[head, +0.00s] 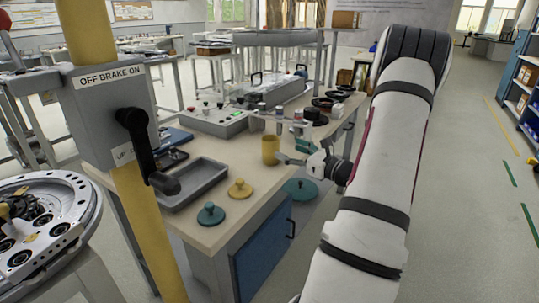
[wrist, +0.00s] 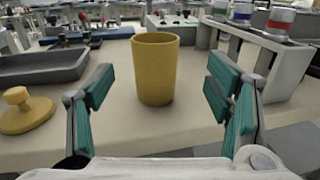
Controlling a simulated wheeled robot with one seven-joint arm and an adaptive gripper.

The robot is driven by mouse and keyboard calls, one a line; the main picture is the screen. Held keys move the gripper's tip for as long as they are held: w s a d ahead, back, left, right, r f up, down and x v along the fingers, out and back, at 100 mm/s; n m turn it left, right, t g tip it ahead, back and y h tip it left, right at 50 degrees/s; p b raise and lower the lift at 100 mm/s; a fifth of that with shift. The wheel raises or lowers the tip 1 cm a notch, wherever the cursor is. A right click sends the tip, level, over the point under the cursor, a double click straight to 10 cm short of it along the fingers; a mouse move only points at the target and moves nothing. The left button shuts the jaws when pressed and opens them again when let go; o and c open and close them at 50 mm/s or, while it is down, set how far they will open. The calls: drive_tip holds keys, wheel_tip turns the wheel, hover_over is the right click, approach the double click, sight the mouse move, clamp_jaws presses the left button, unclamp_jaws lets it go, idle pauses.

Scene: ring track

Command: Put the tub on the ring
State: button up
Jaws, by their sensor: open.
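The yellow tub (head: 270,150) stands upright near the right edge of the workbench. It also shows in the wrist view (wrist: 155,70), centred between my fingers. My gripper (head: 291,152) is open, with its teal-padded fingers (wrist: 160,78) spread to the left and right of the tub and a gap on each side. A pale round metal ring (head: 45,222) with holes and a dark centre lies at the left of the head view, cut by the picture edge. Several black rings (head: 322,102) lie on the back right of the bench; I cannot tell which ring is meant.
A grey tray (head: 192,184), a yellow knobbed lid (head: 240,189) and a teal knobbed lid (head: 210,215) lie left of the tub. A grey rack with jars (wrist: 270,38) stands close to the right. A yellow post with a brake lever (head: 147,150) stands before the bench.

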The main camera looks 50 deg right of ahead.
sight(278, 145)
drive_tip(key=w, duration=0.3)
drive_tip(key=shift+d, duration=0.15)
drive_tip(key=shift+w+r+b, duration=0.15)
drive_tip(key=shift+w+b, duration=0.1)
drive_tip(key=shift+w, duration=1.15)
drive_tip(key=shift+w+r+b, duration=0.15)
drive_tip(key=shift+w+b, duration=0.05)
drive_tip(key=shift+w, duration=1.15)
drive_tip(key=c, duration=1.4)
drive_tip(key=shift+r, duration=0.1)
